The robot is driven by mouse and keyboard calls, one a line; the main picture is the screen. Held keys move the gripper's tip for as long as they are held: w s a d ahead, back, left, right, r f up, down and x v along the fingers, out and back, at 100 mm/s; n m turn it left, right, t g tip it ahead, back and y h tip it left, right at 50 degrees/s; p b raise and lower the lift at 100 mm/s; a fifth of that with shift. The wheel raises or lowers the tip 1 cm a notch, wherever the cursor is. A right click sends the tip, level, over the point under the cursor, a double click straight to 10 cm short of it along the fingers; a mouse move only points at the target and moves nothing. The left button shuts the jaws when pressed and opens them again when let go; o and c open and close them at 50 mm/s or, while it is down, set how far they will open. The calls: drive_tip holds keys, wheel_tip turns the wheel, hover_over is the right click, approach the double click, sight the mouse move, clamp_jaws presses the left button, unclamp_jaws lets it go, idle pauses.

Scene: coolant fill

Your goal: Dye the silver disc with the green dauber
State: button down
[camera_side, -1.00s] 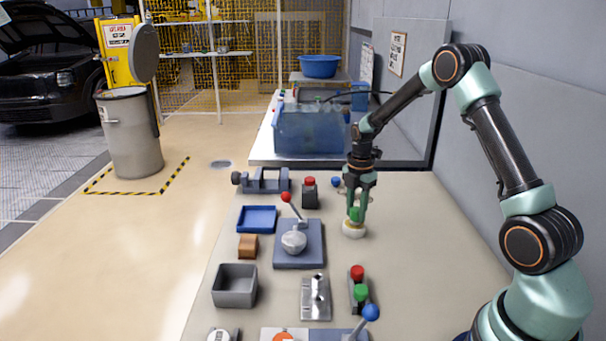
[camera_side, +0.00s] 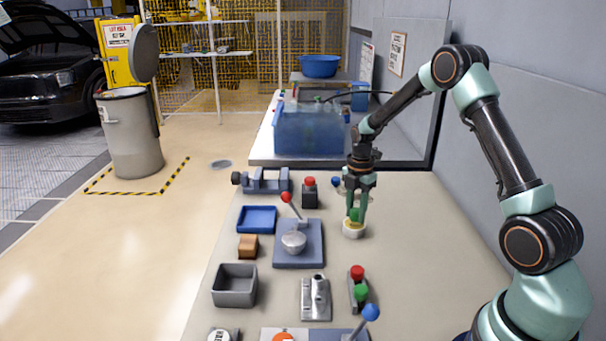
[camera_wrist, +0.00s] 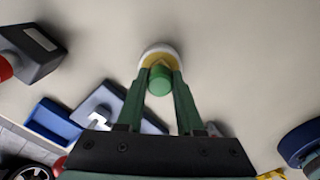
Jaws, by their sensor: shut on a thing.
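My gripper (camera_side: 357,208) is closed around the green dauber (camera_side: 354,216), whose round green end shows between the fingers in the wrist view (camera_wrist: 160,80). The dauber is at a small round white pot (camera_side: 353,232) with a yellowish inside; the pot's rim also shows in the wrist view (camera_wrist: 147,55). Whether the dauber's lower end touches the inside is hidden. A silver round piece (camera_side: 293,243) sits on a blue-grey plate (camera_side: 308,260) left of my gripper, beside a red-knobbed lever. I cannot tell for sure that it is the silver disc.
A red and green button box (camera_side: 359,288), a metal block (camera_side: 315,298) and a grey bin (camera_side: 234,289) stand nearer. A blue tray (camera_side: 257,219), a brown block (camera_side: 248,246) and a vise (camera_side: 262,182) lie left. The bench right of the pot is clear.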

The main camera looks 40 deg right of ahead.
sight(356, 209)
drive_tip(key=shift+f, duration=0.1)
drive_tip(key=shift+r, duration=3.6)
